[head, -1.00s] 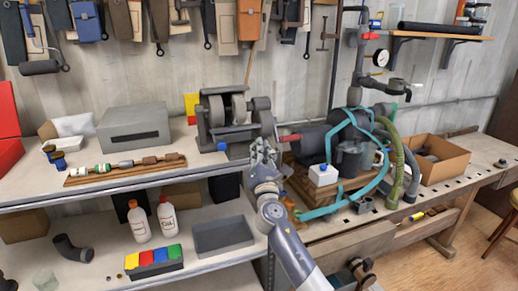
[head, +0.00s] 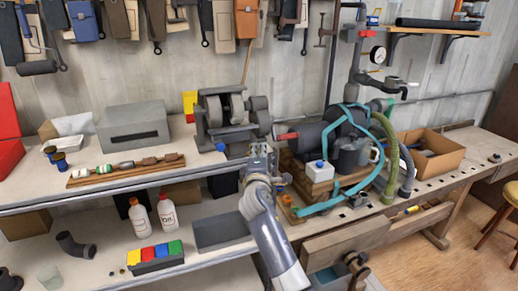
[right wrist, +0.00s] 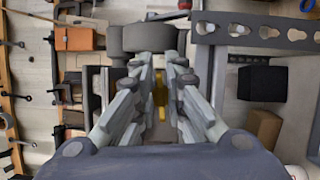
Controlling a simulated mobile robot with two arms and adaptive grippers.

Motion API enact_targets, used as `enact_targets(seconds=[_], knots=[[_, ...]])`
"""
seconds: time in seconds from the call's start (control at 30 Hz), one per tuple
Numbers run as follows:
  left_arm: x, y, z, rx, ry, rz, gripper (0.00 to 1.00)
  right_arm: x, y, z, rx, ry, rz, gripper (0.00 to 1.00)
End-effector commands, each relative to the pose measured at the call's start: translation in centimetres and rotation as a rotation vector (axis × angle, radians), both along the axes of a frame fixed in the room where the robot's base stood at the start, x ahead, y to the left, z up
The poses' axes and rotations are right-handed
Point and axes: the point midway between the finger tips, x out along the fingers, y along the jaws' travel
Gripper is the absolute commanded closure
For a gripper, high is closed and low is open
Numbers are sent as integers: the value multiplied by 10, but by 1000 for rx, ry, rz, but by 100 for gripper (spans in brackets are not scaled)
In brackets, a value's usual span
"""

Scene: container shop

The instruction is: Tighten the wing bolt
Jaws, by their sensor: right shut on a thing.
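The grinder-like machine (head: 228,108) with grey wheels stands at the back of the bench. My right gripper (head: 259,146) is at the front right of this machine, its fingers drawn together. In the right wrist view the fingertips (right wrist: 159,62) come together right by a dark grey round part (right wrist: 150,37). The wing bolt itself does not show clearly; the fingers hide what is between them. A yellow patch (right wrist: 160,92) shows in the gap between the fingers; I cannot tell what it is. My left gripper is not in view.
A motor-and-pump assembly with teal hoses (head: 346,120) stands close to the right. A grey box (head: 134,131) and a wooden board with small parts (head: 126,170) lie to the left. White bottles (head: 168,214) and a grey tray (head: 222,232) stand on the lower shelf.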

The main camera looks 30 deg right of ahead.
Motion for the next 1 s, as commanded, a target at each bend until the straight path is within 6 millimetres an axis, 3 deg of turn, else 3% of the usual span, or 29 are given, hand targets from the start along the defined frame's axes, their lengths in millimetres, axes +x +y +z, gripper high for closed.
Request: enact_targets(seconds=[0.3, 0.77, 0.8, 0.87, 1.0], knots=[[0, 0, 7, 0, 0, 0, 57, 0, 0, -3, 98, -20, -1, 100], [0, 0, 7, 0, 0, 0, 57, 0, 0, -4, 109, -22, -1, 100], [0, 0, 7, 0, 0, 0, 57, 0, 0, -4, 109, -22, -1, 87], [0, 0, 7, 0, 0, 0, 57, 0, 0, -4, 108, -22, -1, 75], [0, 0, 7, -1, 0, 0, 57, 0, 0, -3, 107, -22, 0, 75]])
